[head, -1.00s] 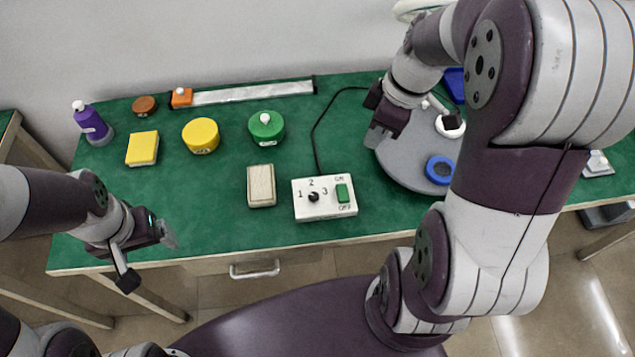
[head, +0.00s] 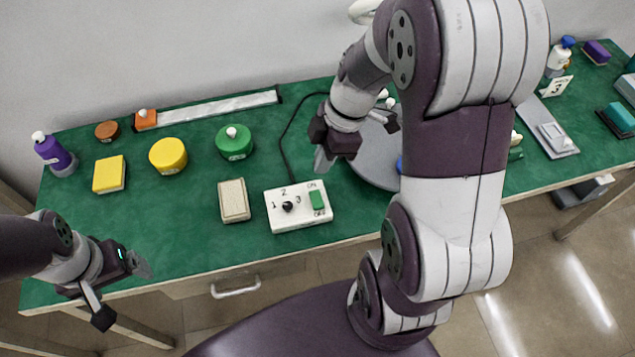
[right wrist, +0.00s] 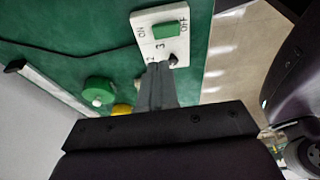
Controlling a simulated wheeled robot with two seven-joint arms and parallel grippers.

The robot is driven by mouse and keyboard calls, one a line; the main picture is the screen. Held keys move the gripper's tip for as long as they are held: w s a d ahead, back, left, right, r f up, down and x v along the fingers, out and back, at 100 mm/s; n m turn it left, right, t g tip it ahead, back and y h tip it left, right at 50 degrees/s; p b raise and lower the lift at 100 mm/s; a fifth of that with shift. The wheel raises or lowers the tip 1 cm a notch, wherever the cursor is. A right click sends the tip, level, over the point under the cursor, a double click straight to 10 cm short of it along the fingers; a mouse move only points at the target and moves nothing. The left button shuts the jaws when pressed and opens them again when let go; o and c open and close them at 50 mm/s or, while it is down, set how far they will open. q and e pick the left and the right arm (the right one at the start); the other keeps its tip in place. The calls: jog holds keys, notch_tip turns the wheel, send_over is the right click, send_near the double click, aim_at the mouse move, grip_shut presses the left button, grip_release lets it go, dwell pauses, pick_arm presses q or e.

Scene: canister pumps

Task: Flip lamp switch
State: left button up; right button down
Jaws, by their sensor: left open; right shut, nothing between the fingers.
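The white control box (head: 285,216) lies near the table's front edge. It carries a green rocker switch (head: 317,200) between ON and OFF marks, and a black knob (head: 287,206) beside the numbers 1, 2 and 3. A dark cord runs from its back. My right gripper (head: 321,160) is shut and empty, above and behind the box's right part, apart from it. In the right wrist view the shut fingers (right wrist: 158,82) point toward the box (right wrist: 143,22), and its green switch (right wrist: 166,30) is in plain sight. My left gripper (head: 122,290) is open and empty at the table's front left.
A beige block (head: 233,201) lies left of the box. A green lidded canister (head: 234,145), a yellow canister (head: 168,156), a yellow block (head: 109,174) and a purple bottle (head: 53,154) stand farther left. A grey round plate (head: 362,160) is partly hidden behind my right arm.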

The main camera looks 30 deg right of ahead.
aim_at(313, 193)
jog(key=x, duration=0.6)
jog(key=shift+s+d+f+b, duration=0.1)
jog(key=shift+d+f+b, duration=0.2)
jog(key=shift+f, duration=0.75)
